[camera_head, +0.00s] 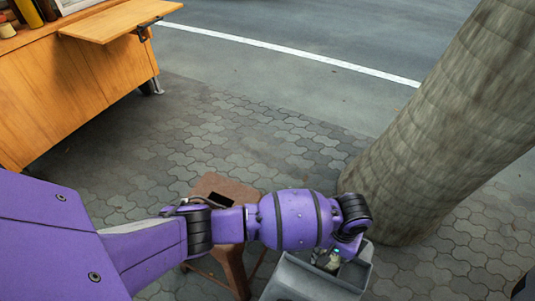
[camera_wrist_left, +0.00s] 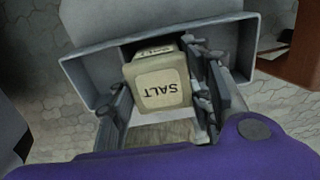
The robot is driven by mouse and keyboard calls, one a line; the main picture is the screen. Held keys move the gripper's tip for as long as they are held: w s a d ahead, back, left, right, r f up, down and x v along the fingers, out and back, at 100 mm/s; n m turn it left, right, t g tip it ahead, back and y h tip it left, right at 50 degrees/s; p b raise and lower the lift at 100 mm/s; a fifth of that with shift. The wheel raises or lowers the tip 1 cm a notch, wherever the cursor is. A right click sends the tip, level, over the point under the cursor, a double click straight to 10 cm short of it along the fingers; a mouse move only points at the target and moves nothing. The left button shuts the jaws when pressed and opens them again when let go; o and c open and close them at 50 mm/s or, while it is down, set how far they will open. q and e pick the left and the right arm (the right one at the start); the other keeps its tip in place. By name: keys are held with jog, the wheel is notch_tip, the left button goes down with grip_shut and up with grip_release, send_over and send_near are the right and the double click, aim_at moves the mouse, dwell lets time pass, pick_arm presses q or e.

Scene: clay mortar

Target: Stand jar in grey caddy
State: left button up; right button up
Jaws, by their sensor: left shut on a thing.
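The jar (camera_wrist_left: 158,80) is pale and squarish, with a light label reading SALT that shows upside down in the left wrist view. My left gripper (camera_wrist_left: 157,100) is shut on it, with one finger on each side. The grey caddy (camera_wrist_left: 88,68) lies around and beyond the jar in that view; the jar is at its opening, and its base is hidden. In the head view, the caddy (camera_head: 310,280) is at the bottom, and my left gripper (camera_head: 328,258) points down into it, with the jar small and partly hidden there. My right gripper is not in view.
A brown stool (camera_head: 223,188) with a dark slot in its top stands left of the caddy, under my arm. A thick tree trunk (camera_head: 440,130) rises close behind and right. A wooden stall (camera_head: 75,85) stands at upper left. The paving between is clear.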

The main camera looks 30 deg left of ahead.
pick_arm(q)
jog(key=shift+w+d+r, duration=0.1)
jog(key=shift+w+r, duration=0.1)
jog(key=o, duration=1.4)
jog(key=shift+f, duration=0.1)
notch_tip(320, 180, up, 12)
jog(key=p, duration=0.3)
